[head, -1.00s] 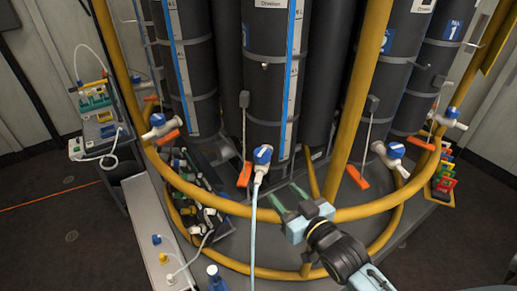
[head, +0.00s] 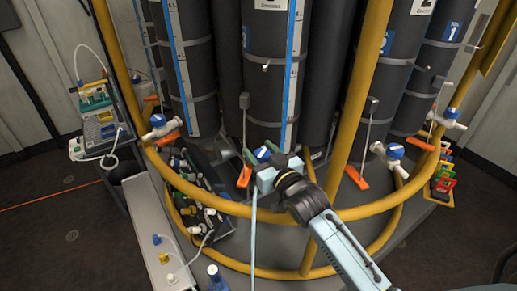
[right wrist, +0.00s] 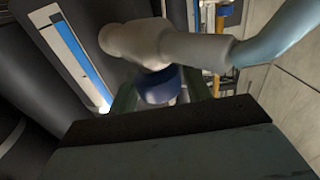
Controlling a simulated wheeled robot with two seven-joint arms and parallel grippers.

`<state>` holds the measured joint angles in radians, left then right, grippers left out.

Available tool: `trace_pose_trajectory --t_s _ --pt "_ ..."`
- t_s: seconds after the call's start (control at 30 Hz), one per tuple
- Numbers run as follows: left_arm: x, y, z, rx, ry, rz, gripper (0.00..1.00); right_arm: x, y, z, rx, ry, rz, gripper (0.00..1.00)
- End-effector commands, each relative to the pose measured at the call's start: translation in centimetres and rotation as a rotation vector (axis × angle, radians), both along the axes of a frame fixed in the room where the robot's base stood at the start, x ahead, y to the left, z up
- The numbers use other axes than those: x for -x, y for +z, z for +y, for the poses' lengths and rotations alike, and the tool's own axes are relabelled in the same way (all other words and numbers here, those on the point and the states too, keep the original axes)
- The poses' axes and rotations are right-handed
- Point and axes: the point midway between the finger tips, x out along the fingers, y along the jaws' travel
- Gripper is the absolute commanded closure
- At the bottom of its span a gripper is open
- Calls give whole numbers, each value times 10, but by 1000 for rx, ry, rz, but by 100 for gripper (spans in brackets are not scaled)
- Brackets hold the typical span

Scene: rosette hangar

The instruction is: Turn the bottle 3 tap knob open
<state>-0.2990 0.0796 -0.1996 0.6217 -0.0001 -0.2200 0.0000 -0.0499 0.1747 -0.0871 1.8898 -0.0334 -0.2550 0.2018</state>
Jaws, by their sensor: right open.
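The central dark bottle (head: 264,95) has a white tap at its foot with a blue knob (head: 263,153); its number label is not readable here. My right gripper (head: 267,151) is open at this tap, with its fingers around the knob. In the right wrist view the blue knob (right wrist: 158,86) sits between the two green fingers, below the white tap body (right wrist: 148,42). I cannot tell whether the fingers touch it. A pale blue hose (head: 253,235) hangs from the tap. My left gripper is not in view.
Yellow rails (head: 345,214) circle the bottles, and a yellow post (head: 357,100) stands right of the central bottle. Neighbouring taps with blue knobs sit at left (head: 158,120) and right (head: 395,151). A rack of small bottles (head: 195,185) is at left.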

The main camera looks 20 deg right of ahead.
Motion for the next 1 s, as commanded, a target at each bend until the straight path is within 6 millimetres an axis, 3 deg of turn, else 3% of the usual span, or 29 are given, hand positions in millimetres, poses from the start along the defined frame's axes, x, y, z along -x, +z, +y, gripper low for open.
trace_pose_trajectory --t_s 0.13,0.43,0.7,1.0 --pt "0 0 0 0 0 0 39 -11 0 1 0 0 0 52" --pt "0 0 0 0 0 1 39 -13 0 1 0 0 0 52" --pt "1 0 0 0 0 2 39 -13 0 1 0 0 0 84" --pt "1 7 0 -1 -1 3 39 -13 3 3 9 78 -5 84"
